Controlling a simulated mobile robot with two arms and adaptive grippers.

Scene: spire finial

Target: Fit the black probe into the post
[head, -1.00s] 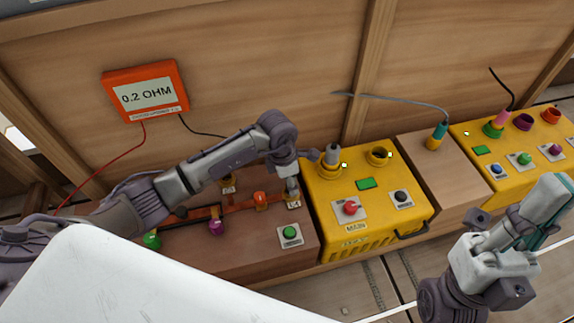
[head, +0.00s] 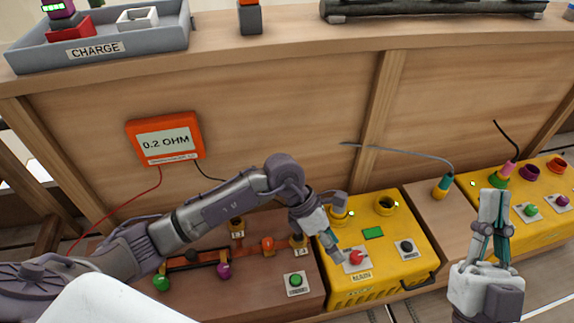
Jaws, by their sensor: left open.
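The orange meter (head: 165,139) on the wooden wall reads 0.2 OHM. Its black lead (head: 208,171) runs down behind my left arm, and I cannot make out the black probe at its end. Several small posts stand on the brown box, among them a 1.3 post (head: 237,226) and a 1.4 post (head: 299,241). My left gripper (head: 338,229) is open, right of the 1.4 post and over the left part of the yellow box. My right gripper (head: 500,222) points up at the right; its finger gap is unclear.
The yellow MAIN box (head: 375,275) has a red knob (head: 356,258), a black knob (head: 406,246) and sockets. A teal plug (head: 445,183) stands on the wooden block to its right. A grey CHARGE tray (head: 160,47) sits on the upper shelf.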

